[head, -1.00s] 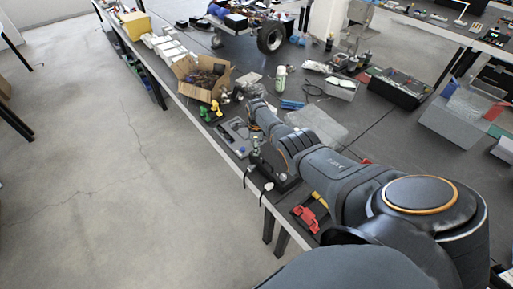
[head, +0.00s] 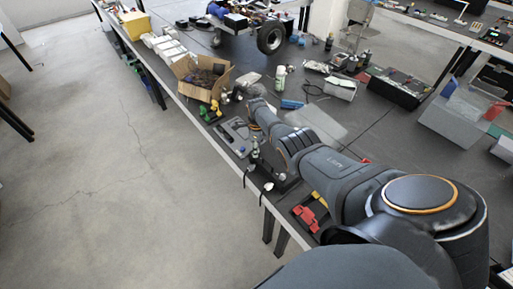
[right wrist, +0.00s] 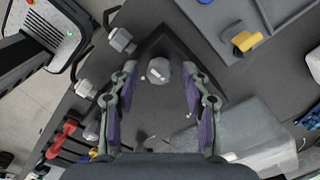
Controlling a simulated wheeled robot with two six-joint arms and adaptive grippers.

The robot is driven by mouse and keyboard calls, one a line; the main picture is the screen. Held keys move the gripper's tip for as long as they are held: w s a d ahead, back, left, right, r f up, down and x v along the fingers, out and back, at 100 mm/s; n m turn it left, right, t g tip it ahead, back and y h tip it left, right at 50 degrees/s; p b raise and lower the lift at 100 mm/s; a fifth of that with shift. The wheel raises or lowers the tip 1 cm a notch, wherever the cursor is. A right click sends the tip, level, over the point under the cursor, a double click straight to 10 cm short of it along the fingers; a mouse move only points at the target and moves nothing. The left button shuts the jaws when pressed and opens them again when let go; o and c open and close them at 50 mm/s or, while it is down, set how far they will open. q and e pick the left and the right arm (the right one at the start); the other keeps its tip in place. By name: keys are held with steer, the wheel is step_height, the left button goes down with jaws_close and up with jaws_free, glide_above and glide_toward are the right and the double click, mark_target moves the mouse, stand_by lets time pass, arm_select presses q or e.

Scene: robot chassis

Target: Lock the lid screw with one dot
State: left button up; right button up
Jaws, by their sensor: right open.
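My right gripper (right wrist: 160,75) is open in the right wrist view, its two purple-padded fingers apart. A pale hex-headed screw (right wrist: 159,71) stands between them in a dark, square-cornered part (right wrist: 180,42), with gaps to both fingers. I cannot make out dots on any head. In the head view my right gripper (head: 254,152) is small, pointing down near the table's front edge. My left gripper is not in view.
Red clamp-like parts (head: 306,217) lie near the table edge. A cardboard box (head: 201,78) and yellow-green parts (head: 210,112) stand farther along. A grey tray (head: 236,130) lies near the gripper. A clear plastic piece (head: 318,122) lies behind my arm.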

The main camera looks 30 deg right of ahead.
step_height(320, 180, up, 12)
stand_by(0.6)
steer(key=shift+f, duration=0.1)
